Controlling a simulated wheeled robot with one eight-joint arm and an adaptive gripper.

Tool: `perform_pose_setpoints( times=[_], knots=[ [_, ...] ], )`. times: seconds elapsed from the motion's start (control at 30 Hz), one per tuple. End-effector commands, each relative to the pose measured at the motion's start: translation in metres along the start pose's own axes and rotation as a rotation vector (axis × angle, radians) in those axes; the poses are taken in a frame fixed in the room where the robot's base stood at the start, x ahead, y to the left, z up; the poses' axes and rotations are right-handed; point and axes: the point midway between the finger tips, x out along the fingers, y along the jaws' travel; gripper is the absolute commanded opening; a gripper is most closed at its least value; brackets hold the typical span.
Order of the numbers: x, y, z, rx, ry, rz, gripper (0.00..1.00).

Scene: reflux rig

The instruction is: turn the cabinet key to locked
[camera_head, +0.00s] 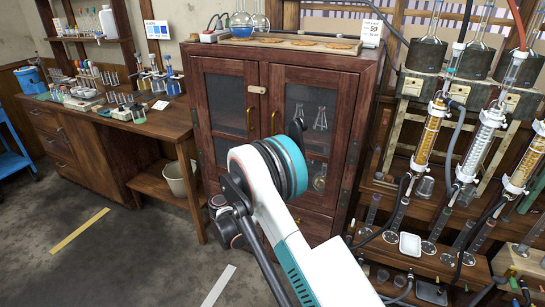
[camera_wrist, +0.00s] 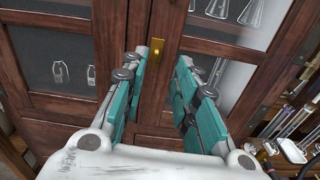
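The dark red-brown cabinet (camera_head: 230,120) has two glass-paned doors and stands at the centre of the head view. In the wrist view its door frames (camera_wrist: 112,30) fill the middle. A small brass-coloured plate (camera_wrist: 157,48), apparently the lock, shows on the door frame by the left fingertip. I cannot make out the key or which way it is turned. My gripper (camera_wrist: 170,55) is open, its two teal-and-grey fingers apart and pointing at the door frame, with nothing seen held. Contact with the plate cannot be told.
Brass handles (camera_head: 273,122) sit on the doors, with a beige latch piece (camera_head: 256,90) above. Glassware stands inside. A workbench with a bin (camera_head: 180,179) is at left. The reflux rig (camera_head: 480,140) with glass columns stands close at right.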

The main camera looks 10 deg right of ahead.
Motion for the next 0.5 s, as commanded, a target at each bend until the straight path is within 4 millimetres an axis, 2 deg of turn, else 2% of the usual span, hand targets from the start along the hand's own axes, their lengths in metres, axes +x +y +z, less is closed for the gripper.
perform_pose_setpoints(
  times=[0.1,0.27,0.5],
  knots=[
    [-0.002,0.004,-0.012,-0.045,-0.024,0.006,0.28],
    [0.005,0.004,-0.015,-0.06,-0.031,0.006,0.28],
    [0.044,0.004,-0.015,-0.058,-0.03,0.004,0.28]
  ],
)
